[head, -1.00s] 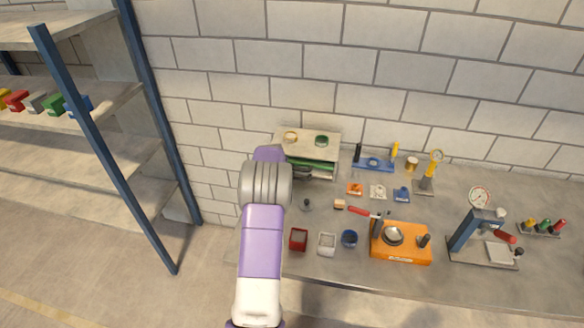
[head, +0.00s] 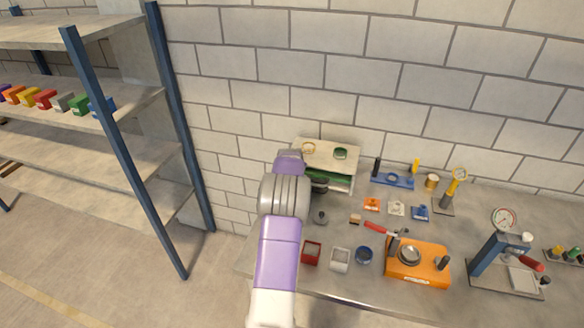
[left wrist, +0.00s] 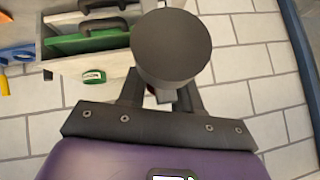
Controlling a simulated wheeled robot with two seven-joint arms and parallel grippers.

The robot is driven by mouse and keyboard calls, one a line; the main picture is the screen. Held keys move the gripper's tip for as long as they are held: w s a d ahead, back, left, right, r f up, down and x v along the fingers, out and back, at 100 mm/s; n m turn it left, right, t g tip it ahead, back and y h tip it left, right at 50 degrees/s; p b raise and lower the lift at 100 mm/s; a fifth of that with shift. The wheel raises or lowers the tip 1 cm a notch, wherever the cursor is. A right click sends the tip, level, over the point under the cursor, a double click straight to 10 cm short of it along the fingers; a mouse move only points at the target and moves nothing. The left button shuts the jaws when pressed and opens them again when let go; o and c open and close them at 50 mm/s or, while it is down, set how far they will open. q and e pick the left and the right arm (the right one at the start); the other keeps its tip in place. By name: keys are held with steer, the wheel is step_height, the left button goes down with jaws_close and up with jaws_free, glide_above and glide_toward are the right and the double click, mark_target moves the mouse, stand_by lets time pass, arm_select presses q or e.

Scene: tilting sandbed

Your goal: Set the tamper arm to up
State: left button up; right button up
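The head view shows two devices with red-handled levers, and I cannot tell which one carries the tamper arm. An orange box (head: 417,268) with a round metal pan has a red lever (head: 378,229) slanting up to the left from a dark post. A blue press (head: 487,254) to its right has a red handle (head: 530,263) pointing right and slightly down. My left gripper (head: 320,186) is in front of the stand, far left of both. In the left wrist view a dark round cylinder (left wrist: 172,48) covers its fingertips; whether it is gripped is unclear. My right gripper is out of view.
A stand (head: 330,158) with green cases is at the table's back left. Red, white and blue containers (head: 340,260) sit left of the orange box. A dial gauge (head: 503,217) is by the press. Shelving (head: 150,175) stands left; the table's front edge is clear.

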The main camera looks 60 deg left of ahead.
arm_select(q)
steer(key=o, duration=0.3)
steer(key=v, duration=0.7)
steer(key=shift+s+d+r, duration=0.1)
steer(key=shift+r, duration=0.1)
stand_by(0.5)
